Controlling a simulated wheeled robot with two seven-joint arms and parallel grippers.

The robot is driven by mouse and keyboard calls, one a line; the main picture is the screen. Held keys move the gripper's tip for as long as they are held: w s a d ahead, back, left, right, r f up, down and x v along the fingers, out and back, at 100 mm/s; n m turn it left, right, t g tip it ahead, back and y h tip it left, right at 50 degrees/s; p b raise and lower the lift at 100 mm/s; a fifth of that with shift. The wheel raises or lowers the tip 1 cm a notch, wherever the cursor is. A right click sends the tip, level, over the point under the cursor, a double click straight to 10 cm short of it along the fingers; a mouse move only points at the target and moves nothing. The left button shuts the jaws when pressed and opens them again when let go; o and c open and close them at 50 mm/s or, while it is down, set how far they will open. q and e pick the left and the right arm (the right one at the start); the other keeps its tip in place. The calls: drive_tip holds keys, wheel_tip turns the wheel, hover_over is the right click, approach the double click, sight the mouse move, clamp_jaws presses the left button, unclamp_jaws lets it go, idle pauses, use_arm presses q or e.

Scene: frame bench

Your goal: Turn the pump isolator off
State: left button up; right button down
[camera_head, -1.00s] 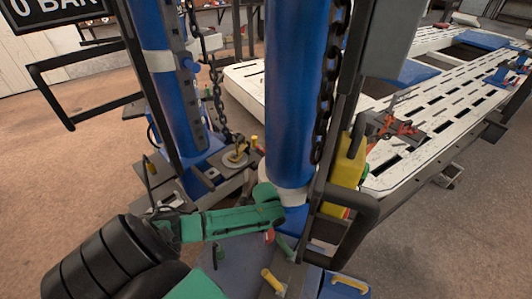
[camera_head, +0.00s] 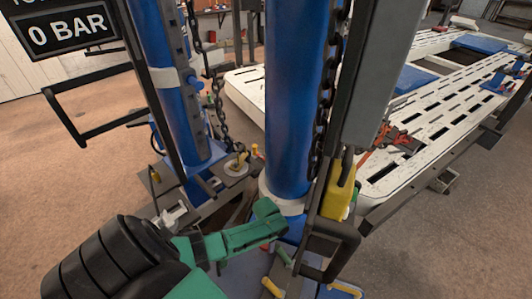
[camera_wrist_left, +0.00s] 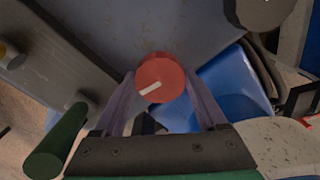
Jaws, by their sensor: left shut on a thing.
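The pump isolator looks to be the round red knob (camera_wrist_left: 162,72) with a short white mark, in the left wrist view. The mark slants from the knob's middle toward the lower left. My left gripper (camera_wrist_left: 160,82) has one finger on each side of the knob and is shut on it. In the head view only a small red patch (camera_head: 265,247) shows below my green wrist, and my left fingers are hidden there. My right gripper is in neither view.
A thick blue column (camera_head: 291,100) with a hanging chain stands just behind my left wrist. A dark bent tube (camera_head: 335,240) and a yellow part (camera_head: 340,190) stand to its right. A green handle (camera_wrist_left: 55,145) lies near the gripper. A sign (camera_head: 68,33) reads 0 BAR.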

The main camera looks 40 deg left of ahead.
use_arm(q)
drive_tip(key=shift+n+p, duration=0.3)
drive_tip(key=shift+n, duration=0.7)
drive_tip(key=o, duration=1.3)
drive_tip(key=shift+r, duration=0.15)
drive_tip(key=shift+r, duration=0.35)
wheel_tip(320, 180, up, 14)
drive_tip(key=p, duration=0.3)
drive_tip(key=shift+f, duration=0.2)
